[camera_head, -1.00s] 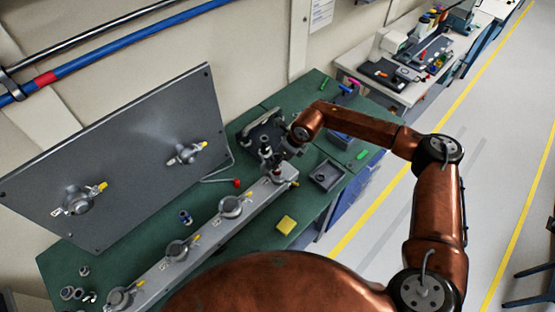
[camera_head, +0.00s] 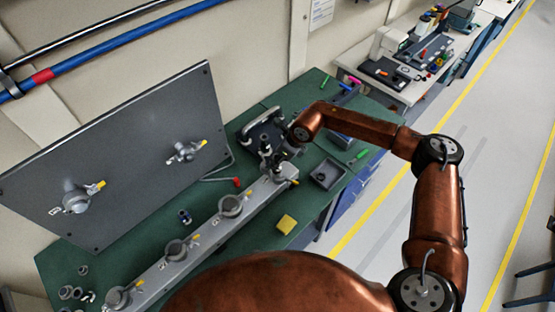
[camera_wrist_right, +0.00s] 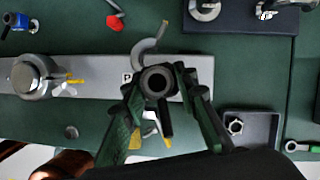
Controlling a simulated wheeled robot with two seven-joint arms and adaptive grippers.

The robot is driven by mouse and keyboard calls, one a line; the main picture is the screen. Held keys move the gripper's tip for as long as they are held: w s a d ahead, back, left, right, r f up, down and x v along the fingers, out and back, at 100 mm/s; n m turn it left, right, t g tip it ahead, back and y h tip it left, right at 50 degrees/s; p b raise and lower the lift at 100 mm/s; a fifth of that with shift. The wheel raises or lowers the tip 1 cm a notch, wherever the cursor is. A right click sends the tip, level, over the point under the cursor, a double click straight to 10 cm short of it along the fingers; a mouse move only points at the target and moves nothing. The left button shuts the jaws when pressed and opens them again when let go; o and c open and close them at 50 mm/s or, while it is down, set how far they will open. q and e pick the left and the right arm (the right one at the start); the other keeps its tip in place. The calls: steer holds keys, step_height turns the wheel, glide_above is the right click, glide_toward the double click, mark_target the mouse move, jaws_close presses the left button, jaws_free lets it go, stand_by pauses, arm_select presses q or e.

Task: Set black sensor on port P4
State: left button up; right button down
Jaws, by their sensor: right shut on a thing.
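The black sensor (camera_wrist_right: 157,82) shows end-on in the right wrist view as a dark round body with a pale ring. My right gripper (camera_wrist_right: 160,84) is shut on it, one finger on each side. The sensor is over the end of the grey rail (camera_wrist_right: 95,83), beside a partly hidden label starting with "P". An open curved clamp (camera_wrist_right: 150,46) stands just behind it. The port under the sensor is hidden, so I cannot tell whether the sensor is seated. In the head view my right gripper (camera_head: 270,155) is at the rail's far end. My left gripper is not in view.
Other clamped ports (camera_head: 230,206) line the rail. A grey panel (camera_head: 120,160) with two fittings stands behind it. A small grey tray (camera_head: 327,174) and a yellow block (camera_head: 287,224) lie to the right. A red-tipped tool (camera_wrist_right: 115,22) lies behind the rail.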

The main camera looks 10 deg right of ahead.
steer(key=shift+b, duration=0.3)
stand_by(1.2)
steer(key=c, duration=1.5)
jaws_free()
steer(key=shift+o, duration=0.2)
